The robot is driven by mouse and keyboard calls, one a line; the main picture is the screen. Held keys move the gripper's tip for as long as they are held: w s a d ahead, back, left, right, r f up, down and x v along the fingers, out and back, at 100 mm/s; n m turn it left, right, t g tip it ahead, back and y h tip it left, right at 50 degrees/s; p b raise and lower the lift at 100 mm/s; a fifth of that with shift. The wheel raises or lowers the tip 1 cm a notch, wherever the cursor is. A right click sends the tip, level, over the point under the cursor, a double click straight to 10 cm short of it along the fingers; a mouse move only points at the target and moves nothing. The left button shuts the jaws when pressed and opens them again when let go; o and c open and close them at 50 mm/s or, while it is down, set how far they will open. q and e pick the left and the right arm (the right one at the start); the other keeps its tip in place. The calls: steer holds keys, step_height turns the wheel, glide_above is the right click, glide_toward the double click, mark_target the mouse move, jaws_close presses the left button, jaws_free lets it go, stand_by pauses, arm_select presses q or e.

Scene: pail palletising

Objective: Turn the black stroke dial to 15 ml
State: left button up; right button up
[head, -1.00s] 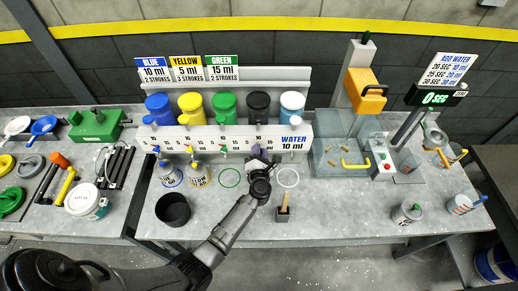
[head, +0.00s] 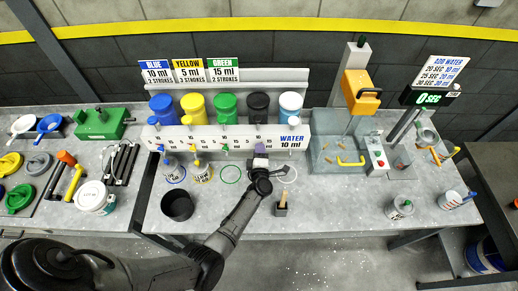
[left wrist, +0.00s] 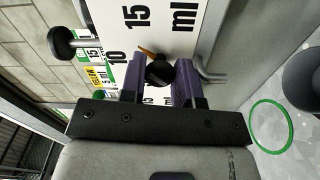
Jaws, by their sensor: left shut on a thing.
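The black stroke dial (left wrist: 158,70) is a small dark knob on the white numbered panel (left wrist: 190,30). My left gripper (left wrist: 158,82) has its two purple fingers on either side of the dial, shut on it. An orange pointer (left wrist: 147,51) sticks out from the dial, up and left in the left wrist view, toward the gap between a printed 15 and a 10. I cannot tell its exact reading. In the head view my left gripper (head: 261,158) is at the panel below the black pail (head: 258,107) and hides the dial. My right gripper is not in view.
Blue (head: 163,109), yellow, green and light blue pails flank the black one. A second black knob (left wrist: 61,43) shows beside the dial. A green ring (head: 230,174), a black cup (head: 177,205) and a stand (head: 282,207) lie on the bench in front.

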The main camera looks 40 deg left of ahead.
arm_select(q)
steer(key=m+p, duration=0.1)
steer(key=m, duration=0.2)
steer(key=shift+m, duration=0.4)
steer(key=shift+f, duration=0.1)
steer(key=shift+m, duration=0.3)
steer(key=o, duration=0.8)
steer(key=shift+o, duration=0.4)
